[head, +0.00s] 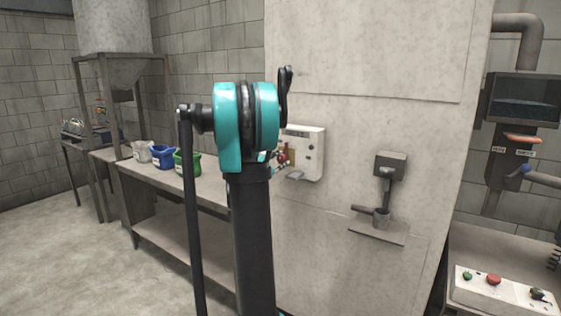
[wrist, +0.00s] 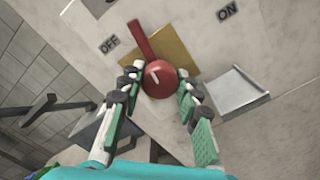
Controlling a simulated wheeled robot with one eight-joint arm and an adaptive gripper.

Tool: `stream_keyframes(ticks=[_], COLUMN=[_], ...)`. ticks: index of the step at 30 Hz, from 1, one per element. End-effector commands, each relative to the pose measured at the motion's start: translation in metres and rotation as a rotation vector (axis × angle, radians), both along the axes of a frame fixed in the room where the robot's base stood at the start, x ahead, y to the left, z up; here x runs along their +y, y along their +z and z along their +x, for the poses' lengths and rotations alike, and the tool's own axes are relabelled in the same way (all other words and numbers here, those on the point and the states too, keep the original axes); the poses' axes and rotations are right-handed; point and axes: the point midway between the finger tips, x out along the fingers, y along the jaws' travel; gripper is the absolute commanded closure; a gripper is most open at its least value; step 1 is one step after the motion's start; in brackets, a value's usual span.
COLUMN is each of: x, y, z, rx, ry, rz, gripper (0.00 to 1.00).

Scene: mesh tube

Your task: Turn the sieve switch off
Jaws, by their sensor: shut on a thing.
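The sieve switch is a red rotary switch with a round knob (wrist: 158,80) and a flat red bar (wrist: 140,38) on a yellow plate (wrist: 178,48). The bar points up and slightly left in the wrist view, closer to the "OFF" label (wrist: 109,44) than to the "ON" label (wrist: 227,12). My gripper (wrist: 159,86) is shut on the knob, one finger on each side. In the head view the switch box (head: 311,150) hangs on the pale wall; my gripper (head: 283,160) is at its left side, partly hidden by my arm.
A metal flap (wrist: 238,92) sticks out right of the switch. A grey box with a cup-like fitting (head: 382,215) is on the wall further right. A bench with white, blue and green (head: 187,162) containers stands left. A button panel (head: 505,290) is at lower right.

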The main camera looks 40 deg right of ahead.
Motion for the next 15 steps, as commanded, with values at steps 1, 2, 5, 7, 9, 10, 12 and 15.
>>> stream_keyframes(ticks=[1, 2, 5, 7, 9, 10, 12, 15], x=[0.0009, 0.0009, 0.0009, 0.0009, 0.0008, 0.0008, 0.0009, 0.0009], y=[-0.0008, -0.0009, -0.0010, -0.0010, -0.0010, -0.0010, -0.0010, -0.0011], z=[0.0000, 0.0001, 0.0000, 0.0000, -0.0001, -0.0001, -0.0001, -0.0002], rx=[0.024, 0.039, 0.085, 0.109, 0.127, 0.134, 0.147, 0.157], ry=[0.001, 0.001, 0.001, 0.001, 0.001, 0.001, 0.001, 0.001], rz=[-0.008, -0.015, -0.034, -0.043, -0.051, -0.054, -0.059, -0.063], gripper=[0.96, 0.96, 0.96, 0.96, 0.96, 0.96, 0.96, 0.96])
